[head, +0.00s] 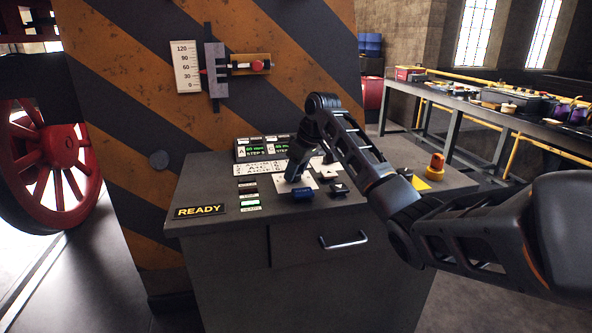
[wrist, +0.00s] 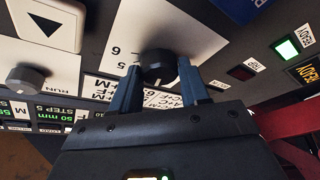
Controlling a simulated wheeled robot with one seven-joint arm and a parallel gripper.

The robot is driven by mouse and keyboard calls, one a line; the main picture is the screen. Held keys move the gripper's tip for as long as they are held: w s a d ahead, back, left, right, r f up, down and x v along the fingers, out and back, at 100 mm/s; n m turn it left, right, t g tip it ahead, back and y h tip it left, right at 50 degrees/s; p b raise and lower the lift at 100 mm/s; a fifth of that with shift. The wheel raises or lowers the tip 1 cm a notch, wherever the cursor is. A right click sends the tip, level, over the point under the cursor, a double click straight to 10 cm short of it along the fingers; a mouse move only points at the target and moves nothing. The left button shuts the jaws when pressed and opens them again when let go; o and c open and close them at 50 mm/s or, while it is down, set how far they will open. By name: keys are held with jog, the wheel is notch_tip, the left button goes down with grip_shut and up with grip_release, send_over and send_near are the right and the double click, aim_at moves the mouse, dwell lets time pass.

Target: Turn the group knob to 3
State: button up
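A round black knob (wrist: 158,66) sits on a white plate (wrist: 125,40) printed with numbers in the wrist view; 5 and 6 are legible, and the rest of the scale is hidden. My gripper (wrist: 158,72) points down at the panel, with one finger on each side of this knob. The fingertips are very close to its sides, but I cannot tell whether they press on it. I cannot read the knob's setting. In the head view my gripper (head: 297,172) is over the white plate (head: 302,184) on the console and hides the knob.
The console (head: 220,168) also has a READY sign (head: 200,211) and an orange-red button (head: 436,165) at right.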

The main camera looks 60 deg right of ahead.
aim_at(304, 185)
jog(key=o, duration=0.4)
jog(key=shift+r, duration=0.1)
jog(key=v, duration=0.7)
jog(key=shift+r, duration=0.3)
jog(key=shift+s, duration=0.15)
